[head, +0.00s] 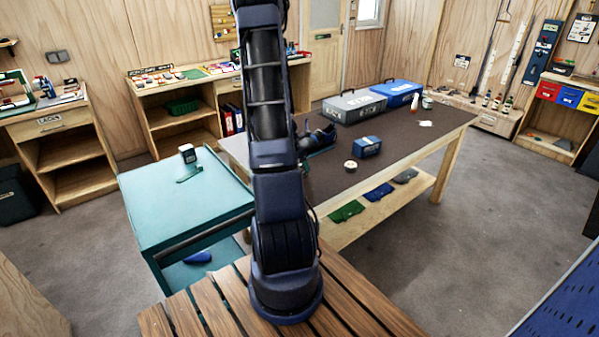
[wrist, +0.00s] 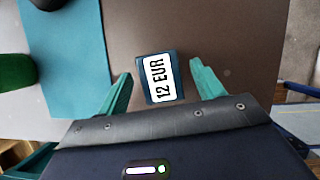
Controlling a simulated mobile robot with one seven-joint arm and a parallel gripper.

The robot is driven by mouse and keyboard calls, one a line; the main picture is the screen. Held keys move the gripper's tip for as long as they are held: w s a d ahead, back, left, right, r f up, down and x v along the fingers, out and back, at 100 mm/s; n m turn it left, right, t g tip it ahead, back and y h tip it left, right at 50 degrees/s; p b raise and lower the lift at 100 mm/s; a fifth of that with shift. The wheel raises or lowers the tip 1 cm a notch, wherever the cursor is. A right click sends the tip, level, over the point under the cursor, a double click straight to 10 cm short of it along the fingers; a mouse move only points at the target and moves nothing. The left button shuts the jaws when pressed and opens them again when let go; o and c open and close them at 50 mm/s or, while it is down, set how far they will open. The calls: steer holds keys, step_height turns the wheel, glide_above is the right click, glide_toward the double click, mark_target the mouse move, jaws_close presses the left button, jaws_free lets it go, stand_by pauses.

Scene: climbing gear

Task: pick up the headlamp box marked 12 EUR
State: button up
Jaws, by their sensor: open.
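The headlamp box (wrist: 158,78) is small and dark blue, with a white label reading 12 EUR. In the wrist view it sits on the brown tabletop (wrist: 222,28), between my gripper's two teal fingers (wrist: 160,70) as seen from the wrist. Gaps show on both sides of it; the fingers are open and hold nothing. In the head view a blue box (head: 367,146) with a pale label stands on the work table (head: 400,150); its writing is too small to read, so I cannot tell whether it is the same box. My gripper's fingers are not discernible there.
A teal mat (wrist: 62,50) lies left of the box in the wrist view, with a dark object and a green one partly visible. In the head view a round roll (head: 350,164) is near the blue box, and grey (head: 354,106) and blue (head: 398,92) cases stand at the back.

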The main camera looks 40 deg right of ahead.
steer(key=shift+x, duration=1.35)
steer(key=c, duration=1.1)
steer(key=shift+r, duration=0.1)
